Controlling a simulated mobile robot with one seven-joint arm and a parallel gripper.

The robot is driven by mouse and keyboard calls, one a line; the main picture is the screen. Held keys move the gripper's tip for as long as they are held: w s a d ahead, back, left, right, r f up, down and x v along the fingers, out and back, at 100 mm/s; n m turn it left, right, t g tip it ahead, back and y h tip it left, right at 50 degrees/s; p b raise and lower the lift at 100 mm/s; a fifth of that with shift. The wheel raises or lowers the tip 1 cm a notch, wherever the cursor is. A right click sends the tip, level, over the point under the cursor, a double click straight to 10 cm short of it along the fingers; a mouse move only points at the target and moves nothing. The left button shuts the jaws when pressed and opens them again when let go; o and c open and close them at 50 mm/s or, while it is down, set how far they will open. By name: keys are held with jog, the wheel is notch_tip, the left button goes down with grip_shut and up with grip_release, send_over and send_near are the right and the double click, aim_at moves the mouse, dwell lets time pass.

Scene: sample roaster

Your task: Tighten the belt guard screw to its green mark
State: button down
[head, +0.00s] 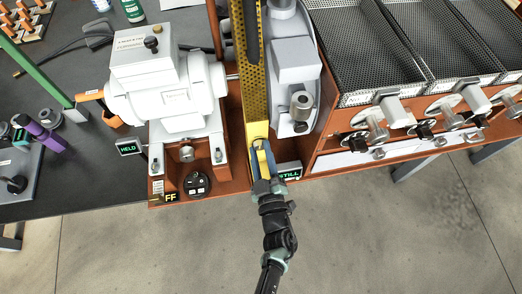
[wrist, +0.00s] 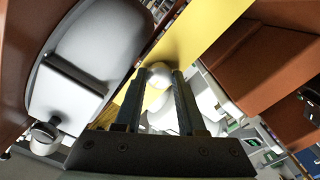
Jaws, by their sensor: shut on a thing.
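The yellow belt guard (head: 252,95) stands upright between the white motor and the grey housing; its perforated face shows in the head view. In the wrist view it is a plain yellow surface (wrist: 204,32). My gripper (head: 262,150) is at the guard's near end. In the wrist view, my gripper (wrist: 159,78) has its two fingers on either side of a pale rounded screw head (wrist: 160,73) and is shut on it. The screw is hidden in the head view. I cannot make out its green mark in either view.
A white motor (head: 160,85) stands left of the guard, and a grey housing (head: 293,65) stands right. Dark mesh trays (head: 375,40) are further right. The near floor is clear.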

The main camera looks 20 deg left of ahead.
dwell(0.4)
jog(key=c, duration=0.5)
grip_release()
jog(key=shift+s, duration=0.1)
jog(key=v, duration=1.2)
jog(key=shift+s+d, duration=0.25)
jog(key=shift+d, duration=0.05)
